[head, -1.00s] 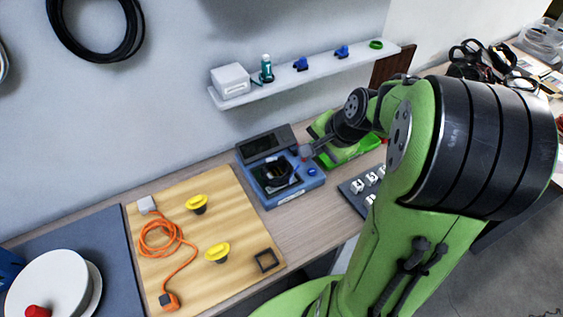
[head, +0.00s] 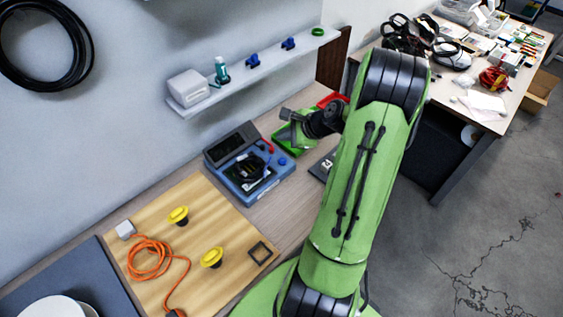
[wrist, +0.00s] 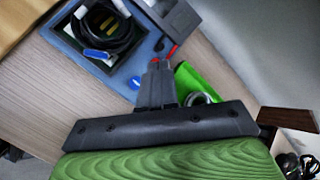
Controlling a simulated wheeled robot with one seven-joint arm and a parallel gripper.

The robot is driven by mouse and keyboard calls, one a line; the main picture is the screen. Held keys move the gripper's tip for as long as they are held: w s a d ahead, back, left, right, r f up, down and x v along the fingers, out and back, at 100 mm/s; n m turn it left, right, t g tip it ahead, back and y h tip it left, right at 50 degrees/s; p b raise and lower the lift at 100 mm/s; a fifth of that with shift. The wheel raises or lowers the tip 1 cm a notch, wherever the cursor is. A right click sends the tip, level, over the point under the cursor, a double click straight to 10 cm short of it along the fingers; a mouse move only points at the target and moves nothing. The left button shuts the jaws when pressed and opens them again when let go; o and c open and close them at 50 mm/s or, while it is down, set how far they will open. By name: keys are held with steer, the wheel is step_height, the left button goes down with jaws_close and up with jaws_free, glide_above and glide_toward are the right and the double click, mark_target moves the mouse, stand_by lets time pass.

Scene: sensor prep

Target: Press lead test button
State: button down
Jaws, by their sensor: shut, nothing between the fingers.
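The blue tester (head: 247,190) sits on the wooden bench with a dark screen panel at its back. A black coiled lead (head: 249,167) lies in its recess. A round blue button (head: 282,161) is on the tester's right side; it also shows in the wrist view (wrist: 134,82). My gripper (head: 285,115) is shut and empty, beyond the tester's back right corner in the head view. In the wrist view my gripper's fingertips (wrist: 157,65) appear close to the blue button and red parts, but I cannot tell the height gap. No contact with the button is visible.
A green tray (head: 287,143) stands right of the tester, partly behind my arm. A wooden board (head: 215,225) with yellow knobs and an orange cable lies to the left. A white shelf (head: 250,75) runs along the wall above.

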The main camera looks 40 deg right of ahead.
mark_target(285, 162)
step_height(285, 162, down, 8)
steer(key=b, duration=0.6)
steer(key=shift+r, duration=0.1)
steer(key=shift+f, duration=0.2)
stand_by(1.3)
steer(key=shift+f, duration=0.3)
steer(key=shift+f+b, duration=0.5)
steer(key=shift+b, duration=0.05)
stand_by(0.4)
steer(key=shift+r, duration=0.15)
steer(key=shift+r+p, duration=0.8)
steer(key=shift+p, duration=0.1)
